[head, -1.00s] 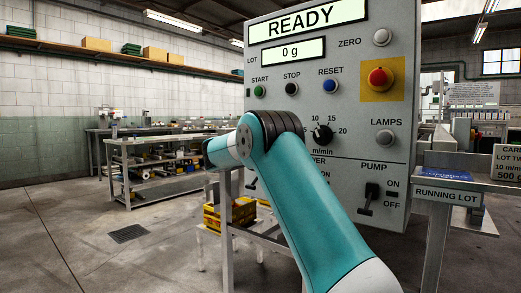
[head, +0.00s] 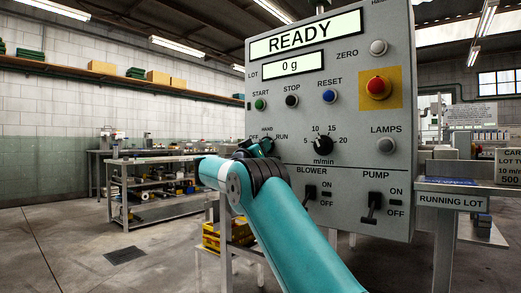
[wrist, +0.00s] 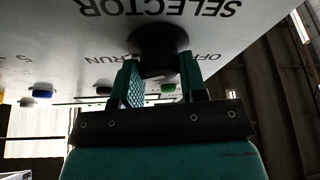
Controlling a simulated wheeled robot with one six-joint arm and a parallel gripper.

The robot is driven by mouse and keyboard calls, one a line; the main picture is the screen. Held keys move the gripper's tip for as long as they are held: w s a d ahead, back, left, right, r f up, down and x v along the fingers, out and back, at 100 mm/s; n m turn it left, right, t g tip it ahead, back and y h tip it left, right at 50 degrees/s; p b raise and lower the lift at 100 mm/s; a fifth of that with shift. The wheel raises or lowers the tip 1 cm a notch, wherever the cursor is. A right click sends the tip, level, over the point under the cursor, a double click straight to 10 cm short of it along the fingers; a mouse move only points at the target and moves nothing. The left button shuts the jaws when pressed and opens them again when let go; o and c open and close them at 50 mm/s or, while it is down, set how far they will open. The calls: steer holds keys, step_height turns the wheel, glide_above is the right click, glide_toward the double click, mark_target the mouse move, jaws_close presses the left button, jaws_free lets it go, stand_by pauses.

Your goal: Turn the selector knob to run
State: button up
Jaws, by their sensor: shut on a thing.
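The black selector knob (wrist: 158,42) sits on the grey control panel, under upside-down SELECTOR lettering in the wrist view. RUN shows on its left there and OFF on its right. My gripper (wrist: 158,72) has its two teal fingers on either side of the knob, shut on it. I cannot tell which mark the knob points to. The display (head: 305,39) reads READY.
Close by on the panel are the start button (head: 260,104), the speed dial (head: 323,146), the blower switch (head: 309,197) and the pump switch (head: 373,207). A red stop button (head: 378,87) is at upper right. Shelved benches stand behind at left.

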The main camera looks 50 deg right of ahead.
steer(key=o, duration=0.9)
steer(key=shift+o, duration=0.2)
steer(key=b+v, duration=1.5)
steer(key=v, duration=0.2)
steer(key=shift+a+f, duration=0.15)
